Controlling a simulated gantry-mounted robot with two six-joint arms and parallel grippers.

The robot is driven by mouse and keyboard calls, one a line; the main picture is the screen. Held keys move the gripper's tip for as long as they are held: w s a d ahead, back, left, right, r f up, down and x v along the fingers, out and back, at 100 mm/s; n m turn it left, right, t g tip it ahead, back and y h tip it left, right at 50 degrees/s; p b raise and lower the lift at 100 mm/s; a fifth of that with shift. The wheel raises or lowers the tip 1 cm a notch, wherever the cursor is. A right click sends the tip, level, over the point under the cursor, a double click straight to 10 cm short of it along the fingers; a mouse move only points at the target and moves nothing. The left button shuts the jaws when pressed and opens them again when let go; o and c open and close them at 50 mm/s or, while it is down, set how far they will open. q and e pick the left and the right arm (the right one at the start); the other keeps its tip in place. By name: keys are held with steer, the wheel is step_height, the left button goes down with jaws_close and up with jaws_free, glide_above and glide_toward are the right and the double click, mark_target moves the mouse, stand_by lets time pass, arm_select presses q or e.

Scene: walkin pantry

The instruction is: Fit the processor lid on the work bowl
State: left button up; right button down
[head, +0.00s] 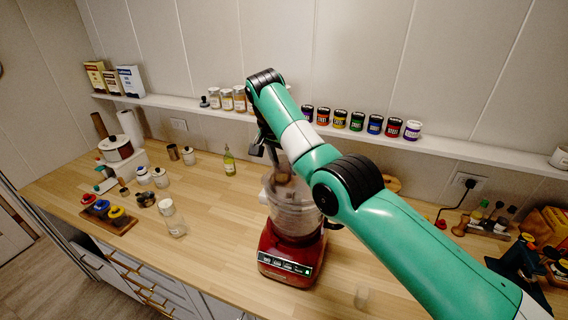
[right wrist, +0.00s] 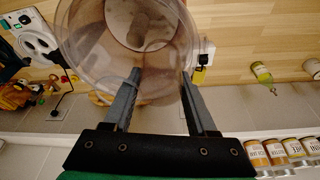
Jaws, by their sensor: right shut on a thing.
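The food processor has a red base (head: 290,258) with a front panel of buttons, and a clear work bowl (head: 294,222) stands on it. The clear processor lid (head: 288,190) is at the top of the bowl, under my right gripper (head: 272,152). In the right wrist view the clear round lid (right wrist: 95,42) fills the space ahead of the fingers. My right gripper (right wrist: 160,78) is shut on a clear part of the lid between its fingers. My arm hides part of the lid and bowl, so I cannot tell whether the lid is seated. My left gripper is not in view.
A shelf (head: 440,146) with jars runs along the wall behind. The counter (head: 215,245) between the jar and processor is clear.

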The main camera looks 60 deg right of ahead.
steer(key=shift+f+b, duration=0.7)
steer(key=shift+f, duration=0.2)
steer(key=shift+c, duration=0.6)
jaws_free()
steer(key=p+v, duration=0.5)
steer(key=v, duration=0.6)
steer(key=shift+r, duration=0.35)
steer(key=shift+a, duration=0.15)
